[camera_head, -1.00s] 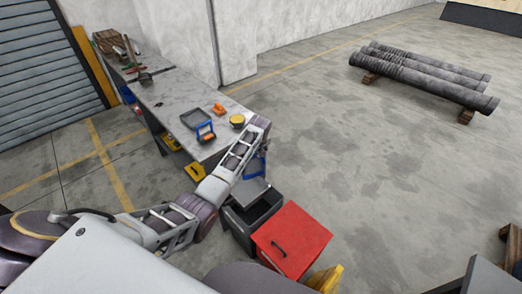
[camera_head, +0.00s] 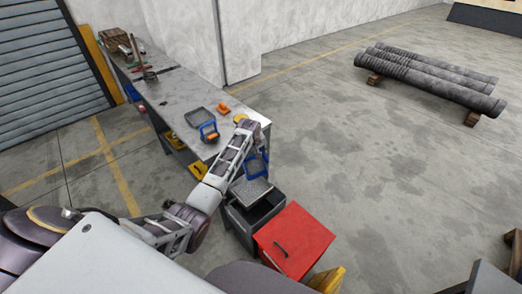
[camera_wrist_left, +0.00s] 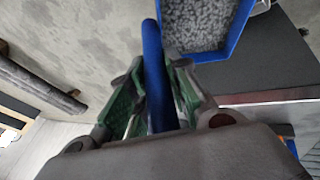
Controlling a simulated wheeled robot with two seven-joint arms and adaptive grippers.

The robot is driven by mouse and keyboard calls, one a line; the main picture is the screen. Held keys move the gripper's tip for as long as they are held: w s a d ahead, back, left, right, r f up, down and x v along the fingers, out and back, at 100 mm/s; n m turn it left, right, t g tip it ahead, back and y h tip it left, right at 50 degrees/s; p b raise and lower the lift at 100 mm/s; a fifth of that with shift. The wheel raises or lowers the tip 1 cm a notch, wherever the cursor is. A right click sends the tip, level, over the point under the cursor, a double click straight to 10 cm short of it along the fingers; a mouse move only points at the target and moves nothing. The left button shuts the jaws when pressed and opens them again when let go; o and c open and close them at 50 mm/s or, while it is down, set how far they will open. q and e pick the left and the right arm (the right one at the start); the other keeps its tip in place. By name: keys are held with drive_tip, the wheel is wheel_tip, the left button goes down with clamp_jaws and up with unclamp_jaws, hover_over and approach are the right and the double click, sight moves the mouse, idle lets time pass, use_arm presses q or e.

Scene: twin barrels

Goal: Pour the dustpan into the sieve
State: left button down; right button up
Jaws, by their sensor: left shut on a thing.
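My left gripper (camera_wrist_left: 155,92) is shut on the upright blue handle of the dustpan (camera_wrist_left: 232,38). Grey granules lie in the dustpan's pan in the left wrist view. My left forearm hides most of the gripper there. The sieve cannot be told for sure; a dark-rimmed flat tray (camera_head: 199,116) on the table may be it. My right gripper is not in view.
The workbench (camera_head: 178,98) holds a blue-handled item (camera_head: 209,132), an orange item (camera_head: 223,107) and a yellow round item (camera_head: 240,118), partly behind my arm. A red cabinet (camera_head: 296,240) stands beside the bin. Pipes (camera_head: 430,80) lie on the floor at right.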

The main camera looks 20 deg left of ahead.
use_arm(q)
drive_tip(key=shift+s+a+r+t+h, duration=0.1)
drive_tip(key=shift+s+a+t+h, duration=0.1)
drive_tip(key=shift+a+t+h, duration=0.1)
drive_tip(key=shift+s+a+t+h, duration=0.3)
drive_tip(key=shift+s+a+h, duration=0.1)
drive_tip(key=shift+a, duration=0.1)
drive_tip(key=shift+s+a+n+t+h, duration=0.4)
drive_tip(key=shift+s+a+t+h, duration=0.1)
drive_tip(key=shift+a+h, duration=0.15)
idle(0.5)
drive_tip(key=shift+s+a+r+t+h, duration=0.2)
drive_tip(key=shift+s+a+t+h, duration=0.45)
drive_tip(key=shift+a, duration=0.2)
idle(0.4)
drive_tip(key=shift+s+a+n+t+h, duration=0.3)
drive_tip(key=shift+s+a+t, duration=0.05)
drive_tip(key=shift+a, duration=0.1)
drive_tip(key=shift+s+a+b, duration=0.1)
drive_tip(key=shift+a+b, duration=0.05)
drive_tip(key=shift+b, duration=0.45)
drive_tip(key=shift+s+a+r+t+h+b, duration=0.1)
drive_tip(key=shift+s+a+t+h+b, duration=0.35)
drive_tip(key=shift+b, duration=0.7)
